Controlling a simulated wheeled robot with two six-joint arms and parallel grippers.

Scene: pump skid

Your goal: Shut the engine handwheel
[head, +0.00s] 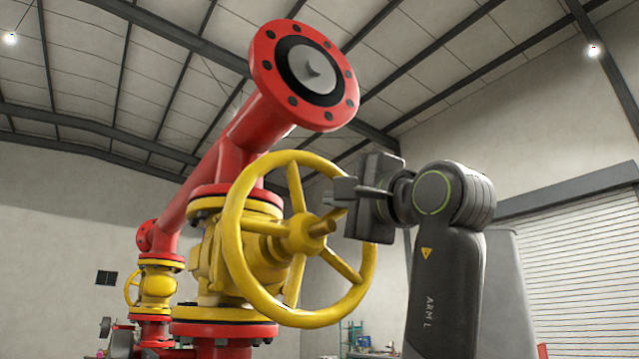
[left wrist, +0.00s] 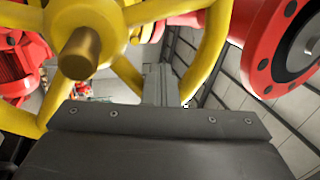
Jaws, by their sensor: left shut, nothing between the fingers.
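The yellow handwheel (head: 303,234) stands upright on the yellow valve body of the red pipework, with spokes and a brass-coloured stem end (left wrist: 80,52) at its hub. My left gripper (head: 338,192) is at the wheel's upper right, its fingers over the gap between hub and rim. In the left wrist view its closed fingers (left wrist: 158,78) point into the opening between a spoke and the curved rim (left wrist: 207,58). They are shut and hold nothing. I cannot tell whether they touch a spoke or the rim. My right gripper is not in view.
A red pipe with a large bolted flange (head: 305,75) rises above the wheel. A smaller yellow valve (head: 157,285) stands behind at the left. A roller door (head: 580,265) is at the right.

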